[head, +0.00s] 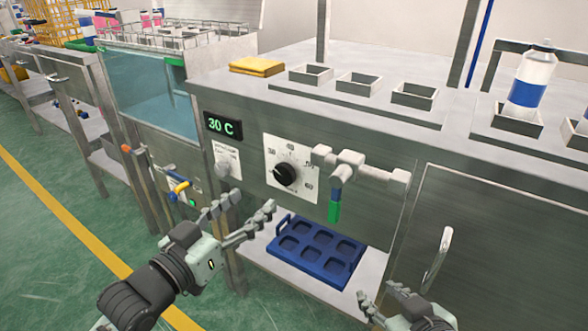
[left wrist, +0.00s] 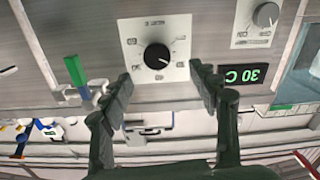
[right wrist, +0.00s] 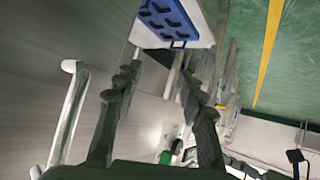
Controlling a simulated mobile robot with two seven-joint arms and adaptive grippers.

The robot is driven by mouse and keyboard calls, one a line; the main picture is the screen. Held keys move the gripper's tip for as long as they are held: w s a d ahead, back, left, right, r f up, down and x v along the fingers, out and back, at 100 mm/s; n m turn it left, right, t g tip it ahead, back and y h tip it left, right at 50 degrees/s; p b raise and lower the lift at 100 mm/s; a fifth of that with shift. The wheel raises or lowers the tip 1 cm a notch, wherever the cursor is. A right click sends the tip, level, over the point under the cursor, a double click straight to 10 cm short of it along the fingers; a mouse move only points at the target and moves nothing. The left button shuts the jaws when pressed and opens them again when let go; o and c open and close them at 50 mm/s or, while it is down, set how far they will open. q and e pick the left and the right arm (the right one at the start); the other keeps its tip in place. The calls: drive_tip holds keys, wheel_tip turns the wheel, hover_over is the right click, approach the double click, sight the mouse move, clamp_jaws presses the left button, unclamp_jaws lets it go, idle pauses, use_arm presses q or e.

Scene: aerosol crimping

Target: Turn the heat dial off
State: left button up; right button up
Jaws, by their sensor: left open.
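The black heat dial (head: 286,174) sits on a white scale plate (head: 300,150) on the front of the steel machine. A green display beside it (head: 222,127) reads 30 C. My left gripper (head: 250,213) is open and empty, below and left of the dial in the head view. In the left wrist view the dial (left wrist: 157,56) lies between and beyond the open fingers, apart from them. The dial's exact pointer setting is too small to read. My right gripper (head: 385,295) is low at the right, near the door handle; its fingers (right wrist: 165,85) are spread and empty.
A smaller grey knob (head: 228,168) is left of the dial. A valve with a green-tipped lever (head: 335,208) projects to the right of it. A blue tray (head: 318,252) lies on the shelf below. A door handle (head: 437,260) sticks out at the right.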

sight(282, 174)
use_arm(q)
drive_tip(key=x, duration=0.8)
drive_tip(key=shift+d+r, duration=0.3)
drive_tip(key=shift+r, duration=0.1)
use_arm(e)
drive_tip(key=shift+w+a+r+t, duration=0.25)
drive_tip(key=shift+w+r, duration=0.1)
drive_tip(key=shift+r, duration=0.1)
drive_tip(key=shift+w+a+r+t, duration=0.2)
drive_tip(key=shift+w+r, duration=0.1)
drive_tip(key=shift+r, duration=0.1)
